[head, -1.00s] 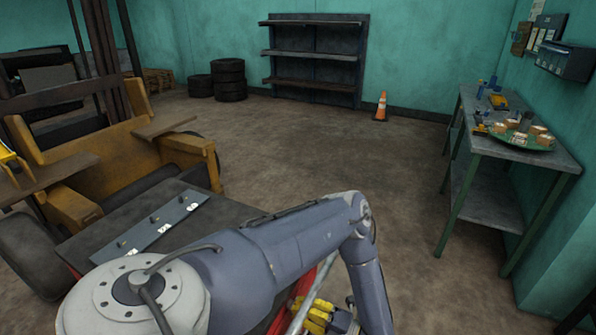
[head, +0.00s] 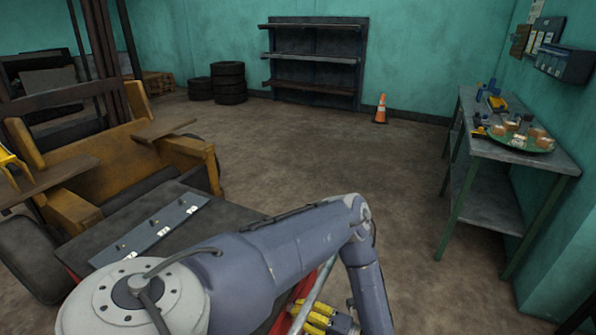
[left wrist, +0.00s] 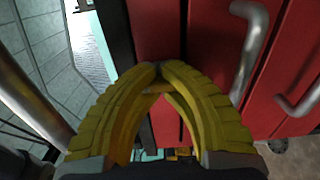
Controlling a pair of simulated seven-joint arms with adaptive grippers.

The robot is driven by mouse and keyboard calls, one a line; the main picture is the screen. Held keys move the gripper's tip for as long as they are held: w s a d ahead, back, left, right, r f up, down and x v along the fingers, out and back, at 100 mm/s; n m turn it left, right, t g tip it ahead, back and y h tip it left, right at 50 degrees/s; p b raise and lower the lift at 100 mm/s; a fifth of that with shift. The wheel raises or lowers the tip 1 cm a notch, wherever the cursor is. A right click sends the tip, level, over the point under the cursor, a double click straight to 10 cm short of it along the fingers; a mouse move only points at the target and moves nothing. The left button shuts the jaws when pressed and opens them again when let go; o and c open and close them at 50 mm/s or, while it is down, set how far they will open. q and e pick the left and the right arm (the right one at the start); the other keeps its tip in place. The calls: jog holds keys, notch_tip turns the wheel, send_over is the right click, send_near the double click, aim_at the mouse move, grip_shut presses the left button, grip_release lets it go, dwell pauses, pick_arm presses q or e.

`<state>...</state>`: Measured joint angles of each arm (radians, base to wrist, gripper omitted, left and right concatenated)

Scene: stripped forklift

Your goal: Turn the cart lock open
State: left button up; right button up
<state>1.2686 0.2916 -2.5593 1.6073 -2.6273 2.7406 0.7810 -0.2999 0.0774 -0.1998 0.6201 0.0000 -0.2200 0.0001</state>
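The red cart shows in the left wrist view as red drawer fronts (left wrist: 203,40) with grey bar handles (left wrist: 262,40). In the head view its dark top (head: 215,222) lies partly behind my left arm. My left gripper (head: 318,318) has yellow fingers and hangs low beside the cart's right side. In the left wrist view its fingertips (left wrist: 160,70) meet in front of the cart, next to a dark vertical edge strip. I cannot make out the lock; the fingers may hide it, and nothing is clearly held.
The yellow forklift (head: 95,180) stands close at left. The middle floor is clear.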

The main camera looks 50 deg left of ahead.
pick_arm(q)
jog(key=o, duration=0.3)
jog(key=o, duration=0.5)
jog(key=shift+c, duration=0.2)
jog(key=v, duration=1.2)
